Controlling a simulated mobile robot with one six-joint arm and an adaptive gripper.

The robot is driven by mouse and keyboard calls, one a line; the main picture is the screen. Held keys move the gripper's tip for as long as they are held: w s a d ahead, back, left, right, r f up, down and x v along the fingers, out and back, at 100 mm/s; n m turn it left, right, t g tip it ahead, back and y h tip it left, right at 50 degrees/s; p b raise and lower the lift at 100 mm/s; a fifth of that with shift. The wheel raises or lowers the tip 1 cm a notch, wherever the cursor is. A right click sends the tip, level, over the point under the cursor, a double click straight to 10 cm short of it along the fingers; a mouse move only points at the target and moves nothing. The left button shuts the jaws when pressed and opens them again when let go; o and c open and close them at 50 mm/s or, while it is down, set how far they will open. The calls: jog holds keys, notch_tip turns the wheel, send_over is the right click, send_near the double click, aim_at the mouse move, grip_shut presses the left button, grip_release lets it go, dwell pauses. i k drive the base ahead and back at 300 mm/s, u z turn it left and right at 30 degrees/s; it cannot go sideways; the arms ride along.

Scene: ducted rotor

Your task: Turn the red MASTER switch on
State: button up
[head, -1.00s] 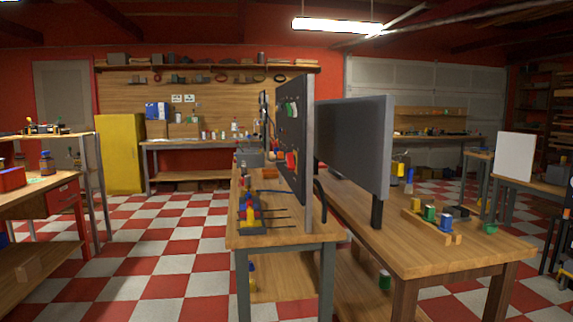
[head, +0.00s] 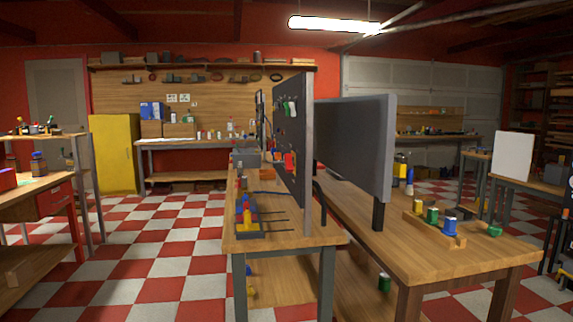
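I cannot make out a switch labelled MASTER. A small device with red, blue and yellow parts (head: 246,212) and dark rods lies on the bench top in front of the panel. My gripper is not in view.
The narrow middle bench (head: 285,237) stands beside a wider wooden bench (head: 425,262) with a grey screen (head: 357,145) and several spools. A yellow cabinet (head: 115,153) stands at the back left. The checkered floor (head: 165,245) left of the middle bench is clear.

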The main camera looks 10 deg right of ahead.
aim_at(289, 160)
jog(key=i, duration=0.9)
jog(key=u, duration=0.05)
